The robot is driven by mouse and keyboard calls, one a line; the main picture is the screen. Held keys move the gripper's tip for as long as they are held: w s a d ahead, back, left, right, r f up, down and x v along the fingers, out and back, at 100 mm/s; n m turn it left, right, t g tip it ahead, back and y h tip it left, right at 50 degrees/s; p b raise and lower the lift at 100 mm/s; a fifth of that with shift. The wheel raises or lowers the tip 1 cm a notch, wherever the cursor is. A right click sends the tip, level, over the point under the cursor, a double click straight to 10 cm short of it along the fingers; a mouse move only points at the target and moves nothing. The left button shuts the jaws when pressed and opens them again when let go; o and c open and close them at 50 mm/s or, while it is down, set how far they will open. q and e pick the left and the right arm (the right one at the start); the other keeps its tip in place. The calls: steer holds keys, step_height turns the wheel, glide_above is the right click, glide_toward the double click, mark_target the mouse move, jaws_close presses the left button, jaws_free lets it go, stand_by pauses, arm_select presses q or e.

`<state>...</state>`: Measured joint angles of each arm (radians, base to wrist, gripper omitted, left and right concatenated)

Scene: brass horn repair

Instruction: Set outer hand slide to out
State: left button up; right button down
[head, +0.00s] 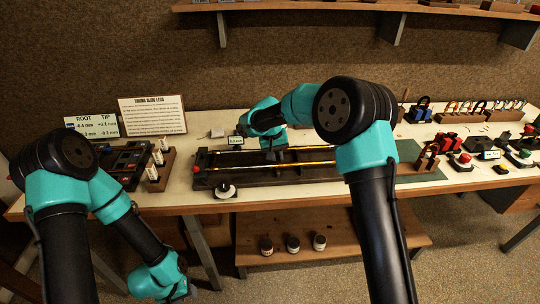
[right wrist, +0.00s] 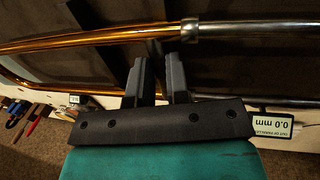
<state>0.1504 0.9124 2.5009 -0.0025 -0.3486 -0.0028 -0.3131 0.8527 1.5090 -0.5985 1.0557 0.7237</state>
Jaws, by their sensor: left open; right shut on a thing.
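The slide assembly lies on a long dark fixture (head: 285,176) on the bench. Its outer hand slide (head: 310,163) shows as brass tubing on the right part of the fixture. In the right wrist view the brass tube (right wrist: 90,38) meets a silver sleeve (right wrist: 190,30). My right gripper (head: 279,150) reaches down over the middle of the fixture. In the right wrist view its fingers (right wrist: 158,68) are closed on a dark crosspiece of the slide, largely hidden between them. My left gripper (head: 184,292) hangs open and empty at the lower left, below the bench top and away from the slide.
A small display (right wrist: 273,126) reads 0.0 mm. A round white-and-black knob (head: 226,191) stands at the fixture's front left. Bottles on a wooden rack (head: 155,172) stand left. Coloured tools crowd the bench's right side. Several jars (head: 293,243) stand on the lower shelf.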

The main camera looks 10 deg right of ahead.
steer(key=shift+d, duration=0.2)
steer(key=c, duration=1.1)
jaws_free()
steer(key=shift+d, duration=0.15)
steer(key=shift+a+r, duration=0.25)
steer(key=shift+r, duration=0.25)
steer(key=a+r, duration=0.3)
steer(key=r, duration=1.3)
